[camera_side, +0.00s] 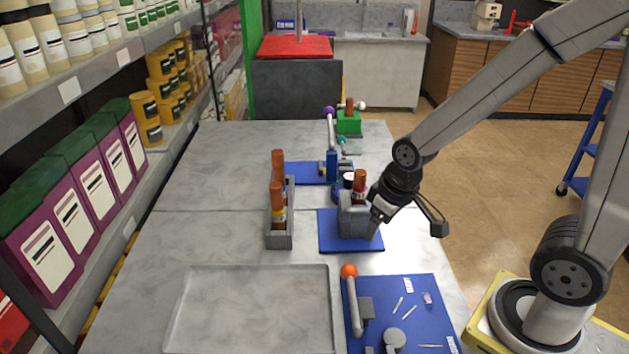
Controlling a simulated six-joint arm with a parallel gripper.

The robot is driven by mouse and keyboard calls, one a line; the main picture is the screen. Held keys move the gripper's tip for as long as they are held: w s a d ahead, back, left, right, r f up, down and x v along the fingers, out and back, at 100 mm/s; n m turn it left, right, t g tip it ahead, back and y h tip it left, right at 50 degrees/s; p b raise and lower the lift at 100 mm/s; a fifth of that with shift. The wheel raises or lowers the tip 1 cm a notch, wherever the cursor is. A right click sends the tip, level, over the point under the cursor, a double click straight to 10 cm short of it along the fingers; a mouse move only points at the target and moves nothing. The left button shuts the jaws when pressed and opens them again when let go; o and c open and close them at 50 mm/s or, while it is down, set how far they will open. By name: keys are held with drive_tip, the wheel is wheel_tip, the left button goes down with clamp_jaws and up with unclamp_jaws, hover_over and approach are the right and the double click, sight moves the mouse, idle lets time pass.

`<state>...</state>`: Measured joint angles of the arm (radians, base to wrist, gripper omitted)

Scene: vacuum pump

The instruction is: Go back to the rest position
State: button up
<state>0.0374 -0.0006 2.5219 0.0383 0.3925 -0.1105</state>
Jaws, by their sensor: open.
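My gripper (377,212) is low over the blue mat (345,247) in the middle of the table, at the right side of a grey holder (352,222). A brown-capped vial (359,186) stands upright in or behind the holder. The gripper is open. Its fingertips are small and partly overlap the holder, so I cannot tell whether they touch it or the vial.
A grey rack (279,240) with brown-capped vials stands left of the mat. A shallow grey tray (258,271) and a blue board (412,312) with an orange-knobbed lever (349,272) lie in front. Blue and green fixtures (348,122) stand behind. The left table area is clear.

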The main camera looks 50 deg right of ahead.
drive_tip(key=shift+s+a+f, duration=0.4)
drive_tip(key=shift+s+f, duration=0.05)
drive_tip(key=shift+s, duration=0.05)
